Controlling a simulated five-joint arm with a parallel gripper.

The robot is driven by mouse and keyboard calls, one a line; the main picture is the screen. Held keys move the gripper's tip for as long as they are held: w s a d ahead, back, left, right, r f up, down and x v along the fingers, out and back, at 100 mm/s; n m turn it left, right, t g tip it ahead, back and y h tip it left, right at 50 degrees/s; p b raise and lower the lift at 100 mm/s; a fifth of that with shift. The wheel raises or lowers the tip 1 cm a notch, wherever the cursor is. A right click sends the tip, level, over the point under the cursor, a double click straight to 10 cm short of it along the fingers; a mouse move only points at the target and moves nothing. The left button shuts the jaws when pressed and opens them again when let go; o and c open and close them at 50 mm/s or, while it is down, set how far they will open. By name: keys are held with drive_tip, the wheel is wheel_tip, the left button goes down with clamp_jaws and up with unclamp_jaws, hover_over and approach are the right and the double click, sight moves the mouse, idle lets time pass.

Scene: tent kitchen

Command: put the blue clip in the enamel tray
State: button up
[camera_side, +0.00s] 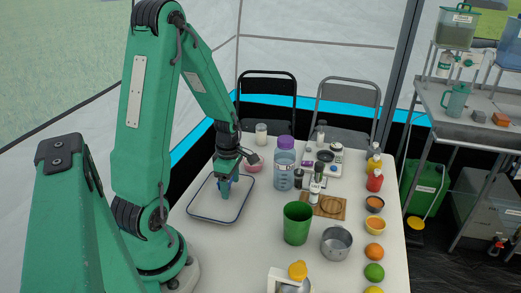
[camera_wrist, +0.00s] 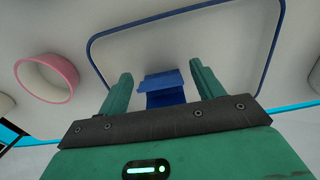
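The blue clip (camera_wrist: 164,88) shows between my gripper's two green fingers (camera_wrist: 160,80) in the wrist view, with a narrow gap on each side. My gripper is open around it and points down over the enamel tray in the side view (camera_side: 227,184). The enamel tray (camera_side: 207,214) is white with a dark blue rim, and its rim also shows in the wrist view (camera_wrist: 180,12). A bit of the clip's blue (camera_side: 235,178) shows at the fingers in the side view. I cannot tell whether the clip touches the tray floor.
A pink ring-shaped bowl (camera_wrist: 47,78) is beside the tray. A purple-capped bottle (camera_side: 284,165) and a green cup (camera_side: 297,224) stand right of the tray. A metal pot (camera_side: 336,244), a wooden board (camera_side: 330,207) and fruit (camera_side: 375,251) are farther right.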

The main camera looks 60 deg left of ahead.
idle(0.3)
wheel_tip(320, 180, up, 12)
drive_tip(key=shift+w+d+r, duration=0.15)
drive_tip(key=shift+w+d, duration=0.1)
idle(0.6)
idle(0.5)
drive_tip(key=s+d+r+m+t, duration=0.2)
drive_tip(key=d+r+m, duration=0.3)
drive_tip(key=d+m, duration=0.4)
drive_tip(key=s+d+r+m+t, duration=0.2)
drive_tip(key=d+r+m, duration=0.3)
drive_tip(key=d+m, duration=0.5)
drive_tip(key=m+t, duration=0.1)
drive_tip(key=m, duration=0.7)
drive_tip(key=shift+r+t, duration=0.3)
drive_tip(key=shift+r, duration=0.05)
